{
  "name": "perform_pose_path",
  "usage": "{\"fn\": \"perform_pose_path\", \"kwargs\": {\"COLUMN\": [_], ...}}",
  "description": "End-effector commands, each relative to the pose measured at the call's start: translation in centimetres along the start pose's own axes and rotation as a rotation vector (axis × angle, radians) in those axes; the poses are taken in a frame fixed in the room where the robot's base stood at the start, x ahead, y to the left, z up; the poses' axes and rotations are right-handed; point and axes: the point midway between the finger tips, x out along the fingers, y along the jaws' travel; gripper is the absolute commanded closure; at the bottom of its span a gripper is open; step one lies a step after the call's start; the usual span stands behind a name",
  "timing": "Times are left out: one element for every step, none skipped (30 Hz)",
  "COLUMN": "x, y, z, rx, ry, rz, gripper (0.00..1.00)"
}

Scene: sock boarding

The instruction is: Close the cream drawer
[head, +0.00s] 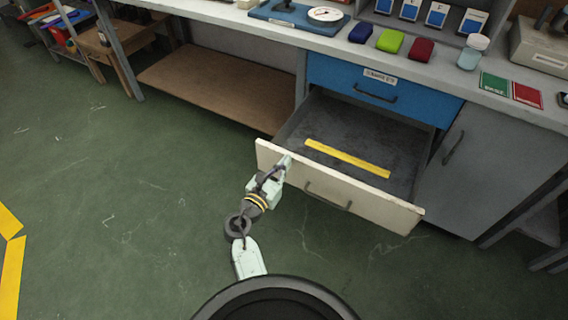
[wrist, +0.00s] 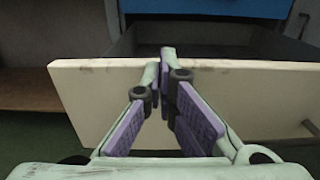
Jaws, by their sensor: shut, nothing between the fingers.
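The cream drawer (head: 385,209) is pulled out below a blue drawer, and its grey inside shows from above. A dark handle (head: 328,196) sits at the middle of its front panel. My gripper (head: 286,160) is at the left part of that panel, near its top edge. In the wrist view the cream front (wrist: 80,88) spans the picture behind my gripper (wrist: 163,68). The fingertips are together, with nothing between them, and overlap the panel's top edge. I cannot tell whether they touch the panel.
A yellow strip (head: 347,158) lies inside the drawer. The blue drawer (head: 385,85) above is shut. A grey cabinet door (head: 465,170) stands to the right, and a low brown shelf (head: 220,85) to the left. The green floor (head: 110,190) at left is mostly clear.

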Motion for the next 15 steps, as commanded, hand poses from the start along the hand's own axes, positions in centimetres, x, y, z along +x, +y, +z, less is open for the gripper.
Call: {"fn": "perform_pose_path", "kwargs": {"x": [0.3,0.5,0.9,1.2,1.6,2.3,2.8,3.4,4.3,4.9,5.7,6.8,7.6,8.4,9.5], "y": [-0.1,-0.1,-0.1,-0.1,0.0,-0.1,-0.1,-0.1,-0.1,-0.1,-0.1,-0.1,-0.1,-0.1,-0.1], "z": [0.1,0.1,0.1,0.1,0.1,0.2,0.2,0.2,0.2,0.2,0.2,0.2,0.2,0.2,0.1], "rx": [0.000,0.001,0.001,0.001,0.001,0.001,0.002,0.002,0.003,0.003,0.004,0.003,0.004,0.004,0.004], "ry": [0.000,0.000,0.000,-0.001,-0.001,-0.001,-0.001,0.000,-0.001,0.000,-0.001,0.000,-0.001,0.000,0.000], "rz": [-0.002,-0.003,-0.003,-0.002,-0.002,-0.004,-0.004,-0.005,-0.004,-0.004,-0.005,-0.006,-0.005,-0.006,-0.005], "gripper": [1.00,1.00,1.00,1.00,1.00,1.00,1.00,1.00,1.00,1.00,1.00,1.00,1.00,1.00,1.00]}}
